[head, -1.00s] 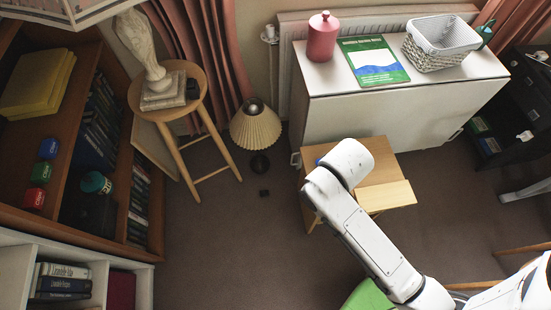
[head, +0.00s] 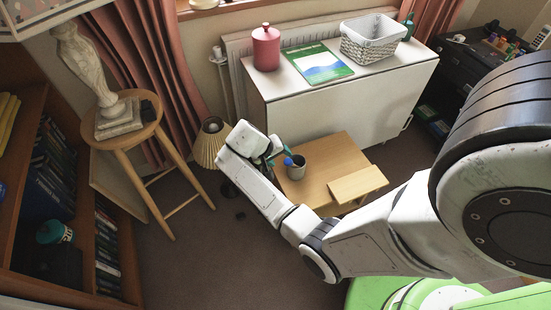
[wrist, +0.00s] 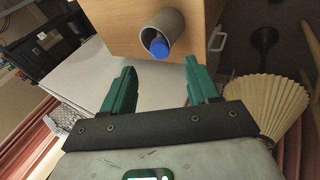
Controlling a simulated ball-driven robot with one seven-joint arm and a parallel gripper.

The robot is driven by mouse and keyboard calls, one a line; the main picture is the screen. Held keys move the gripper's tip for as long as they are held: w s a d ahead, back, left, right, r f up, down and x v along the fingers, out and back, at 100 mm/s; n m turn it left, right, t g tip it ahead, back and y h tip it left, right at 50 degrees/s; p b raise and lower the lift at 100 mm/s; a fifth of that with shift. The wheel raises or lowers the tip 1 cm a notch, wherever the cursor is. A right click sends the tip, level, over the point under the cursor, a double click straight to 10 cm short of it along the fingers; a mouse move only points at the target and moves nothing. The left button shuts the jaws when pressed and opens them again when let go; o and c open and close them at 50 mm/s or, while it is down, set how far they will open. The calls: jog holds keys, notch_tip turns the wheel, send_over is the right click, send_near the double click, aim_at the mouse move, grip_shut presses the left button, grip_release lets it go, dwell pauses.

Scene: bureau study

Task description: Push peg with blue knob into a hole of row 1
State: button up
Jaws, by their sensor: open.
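The blue knob (head: 288,161) of the peg shows at the mouth of a grey cup (head: 298,173). The cup stands on a small low wooden table (head: 335,152). In the wrist view the blue knob (wrist: 160,49) sits at the rim of the cup (wrist: 163,24); the rest of the peg is hidden inside. My gripper (wrist: 160,76) is open and empty, with its teal fingers apart and the knob in line with the gap, beyond the fingertips. In the head view my gripper (head: 273,150) is just left of the cup. A light wooden block (head: 357,184) lies at the table's right front; no holes can be made out.
A white cabinet (head: 345,110) stands behind the table, bearing a red canister (head: 266,48), a booklet (head: 318,64) and a basket (head: 373,40). A pleated lamp (head: 208,145) and a wooden stool (head: 125,137) are to the left. The dark floor between is mostly clear.

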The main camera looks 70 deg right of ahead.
aim_at(287, 161)
jog(key=b+x, duration=0.3)
jog(key=x, duration=0.1)
jog(key=shift+f, duration=0.2)
jog(key=shift+b+x, duration=1.5)
jog(key=shift+x, duration=0.9)
jog(key=shift+d+r, duration=0.1)
jog(key=shift+d, duration=0.05)
jog(key=shift+c, duration=0.3)
grip_shut()
jog(key=shift+r, duration=0.1)
jog(key=p+v, duration=0.9)
jog(key=v, duration=0.2)
jog(key=shift+p, duration=0.4)
